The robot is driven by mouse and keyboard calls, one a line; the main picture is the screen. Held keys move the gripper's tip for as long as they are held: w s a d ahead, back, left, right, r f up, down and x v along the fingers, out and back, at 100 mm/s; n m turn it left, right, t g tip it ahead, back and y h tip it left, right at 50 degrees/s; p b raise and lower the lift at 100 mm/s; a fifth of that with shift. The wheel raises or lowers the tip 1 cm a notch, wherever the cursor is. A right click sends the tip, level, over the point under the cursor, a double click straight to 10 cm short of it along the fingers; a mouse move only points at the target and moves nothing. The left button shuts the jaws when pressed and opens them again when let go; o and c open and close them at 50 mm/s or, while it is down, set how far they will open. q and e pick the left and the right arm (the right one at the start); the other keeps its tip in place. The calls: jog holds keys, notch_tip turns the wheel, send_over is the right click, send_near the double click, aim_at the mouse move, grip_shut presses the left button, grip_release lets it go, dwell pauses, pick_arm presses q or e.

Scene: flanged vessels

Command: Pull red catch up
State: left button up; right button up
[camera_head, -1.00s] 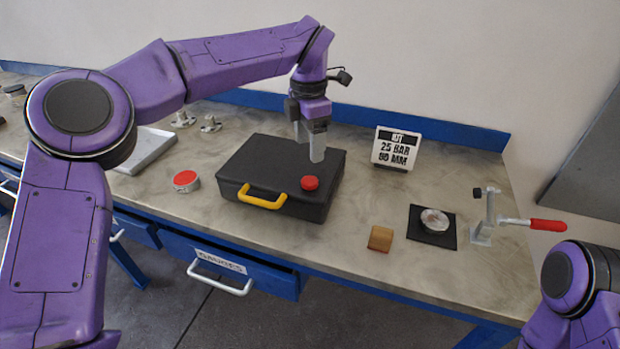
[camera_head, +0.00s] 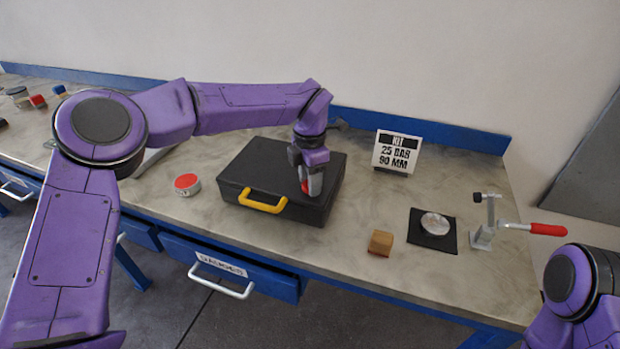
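The black case (camera_head: 262,168) lies closed on the bench, with a yellow handle (camera_head: 262,201) on its front side. The red catch (camera_head: 305,187) is at the right of its lid and is mostly hidden by my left gripper (camera_head: 308,185). That gripper points down, with its fingers low at the catch; a little red shows beside them. Whether the fingers are closed on the catch I cannot tell. My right arm shows at the lower right edge; its gripper is out of view.
A wooden block (camera_head: 380,243), a disc on a black mat (camera_head: 433,241) and a red-handled clamp (camera_head: 484,236) are to the right. A drawer (camera_head: 222,265) is below the bench front.

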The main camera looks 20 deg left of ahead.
pick_arm(q)
jog(key=shift+r+p, duration=1)
jog(key=shift+p, duration=0.2)
grip_shut()
jog(key=shift+w+f, duration=0.1)
jog(key=shift+f, duration=0.05)
jog(key=o, duration=1.3)
grip_release()
notch_tip(320, 180, up, 11)
jog(key=shift+f+b, duration=0.2)
jog(key=shift+b, duration=0.4)
